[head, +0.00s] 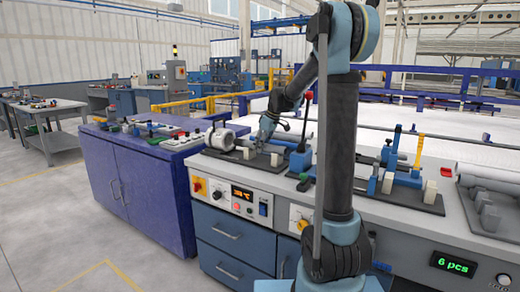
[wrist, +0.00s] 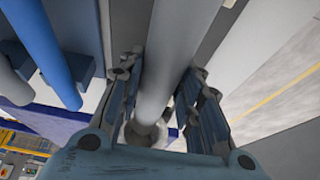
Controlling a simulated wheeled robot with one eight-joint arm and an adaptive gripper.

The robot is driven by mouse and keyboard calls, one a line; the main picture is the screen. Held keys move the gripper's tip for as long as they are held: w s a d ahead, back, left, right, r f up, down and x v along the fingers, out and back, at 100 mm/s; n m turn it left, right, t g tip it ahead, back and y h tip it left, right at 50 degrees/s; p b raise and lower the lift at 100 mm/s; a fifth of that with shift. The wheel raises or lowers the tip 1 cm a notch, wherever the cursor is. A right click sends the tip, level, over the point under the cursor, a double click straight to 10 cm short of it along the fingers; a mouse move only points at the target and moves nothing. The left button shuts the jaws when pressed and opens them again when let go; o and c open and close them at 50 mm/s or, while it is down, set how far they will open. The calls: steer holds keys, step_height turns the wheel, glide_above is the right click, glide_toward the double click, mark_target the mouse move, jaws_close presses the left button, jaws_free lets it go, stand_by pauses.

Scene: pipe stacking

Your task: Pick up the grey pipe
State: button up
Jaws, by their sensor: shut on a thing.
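The grey pipe (wrist: 168,70) runs lengthwise through the middle of the wrist view, between the two fingers of my gripper (wrist: 162,88). My gripper is shut on it, with one finger along each side. In the head view my gripper (head: 266,130) points down over the dark plate (head: 240,157) on the left part of the workbench. The pipe is small there and partly hidden by the gripper. Whether the pipe touches its supports or is clear of them I cannot tell.
A blue pipe (wrist: 48,50) lies close beside, near blue blocks. A white round fixture (head: 220,139) stands left of my gripper. A blue clamp with a red-tipped lever (head: 301,160) stands to the right. More grey pipes (head: 486,174) lie at the far right.

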step_height(320, 180, up, 10)
steer(key=shift+f, duration=0.15)
stand_by(0.3)
stand_by(0.4)
steer(key=shift+s, duration=0.2)
stand_by(0.6)
